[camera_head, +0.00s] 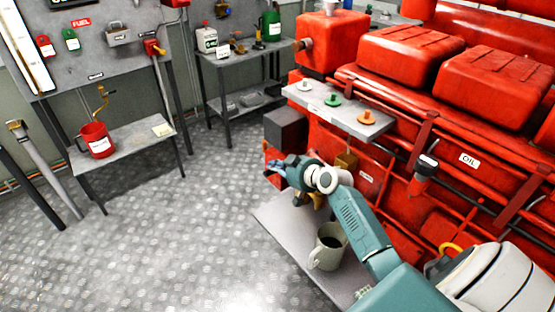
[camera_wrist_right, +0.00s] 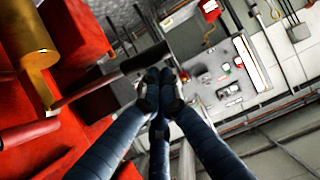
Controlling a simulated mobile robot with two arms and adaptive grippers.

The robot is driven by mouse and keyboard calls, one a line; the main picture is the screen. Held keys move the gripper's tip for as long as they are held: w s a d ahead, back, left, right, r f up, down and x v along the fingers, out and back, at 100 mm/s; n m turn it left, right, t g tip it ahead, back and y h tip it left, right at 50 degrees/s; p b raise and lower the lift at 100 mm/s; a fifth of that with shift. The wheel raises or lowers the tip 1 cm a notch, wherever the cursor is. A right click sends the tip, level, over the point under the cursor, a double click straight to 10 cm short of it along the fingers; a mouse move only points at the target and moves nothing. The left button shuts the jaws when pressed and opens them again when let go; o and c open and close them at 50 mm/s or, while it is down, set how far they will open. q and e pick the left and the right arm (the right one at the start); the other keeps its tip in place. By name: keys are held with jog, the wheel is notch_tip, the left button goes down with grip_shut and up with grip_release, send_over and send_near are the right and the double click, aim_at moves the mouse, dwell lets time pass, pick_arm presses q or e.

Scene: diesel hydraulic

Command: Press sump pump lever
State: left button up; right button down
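In the right wrist view, a lever with a black grip (camera_wrist_right: 144,60) and a thin rod runs from the red engine body at left toward the middle. A brass cylinder (camera_wrist_right: 30,45) stands near the rod's base. My right gripper (camera_wrist_right: 158,78) has its dark fingers drawn together, with the tips close to the black grip; I cannot tell if they touch it. In the head view my right gripper (camera_head: 277,170) is at the engine's near left side, above a grey shelf. The brass part (camera_head: 346,161) shows behind it, and the lever is hidden. My left gripper is out of view.
A mug (camera_head: 328,246) stands on the grey shelf (camera_head: 285,237) under my right arm. A plate with several coloured knobs (camera_head: 340,108) juts from the engine above. A bench (camera_head: 137,152) with a red jug (camera_head: 97,140) stands at left. The floor between is clear.

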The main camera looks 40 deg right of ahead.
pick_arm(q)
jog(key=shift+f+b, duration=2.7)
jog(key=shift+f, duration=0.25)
pick_arm(e)
notch_tip(320, 180, down, 10)
jog(key=n+h, duration=0.2)
jog(key=shift+s+n, duration=0.15)
jog(key=shift+n, duration=0.25)
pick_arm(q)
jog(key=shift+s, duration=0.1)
pick_arm(e)
jog(key=shift+a+f, duration=0.1)
jog(key=shift+a, duration=0.1)
jog(key=r+p, duration=0.3)
jog(key=a+r+p, duration=0.1)
jog(key=r, duration=0.1)
jog(key=shift+w, duration=0.4)
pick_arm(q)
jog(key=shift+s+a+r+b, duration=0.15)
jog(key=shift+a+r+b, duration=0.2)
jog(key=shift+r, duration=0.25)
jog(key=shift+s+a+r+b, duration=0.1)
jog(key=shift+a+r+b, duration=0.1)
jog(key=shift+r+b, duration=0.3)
pick_arm(e)
jog(key=a+f+v, duration=0.1)
jog(key=v, duration=1.8)
jog(key=shift+s+a, duration=0.15)
jog(key=shift+s, duration=0.5)
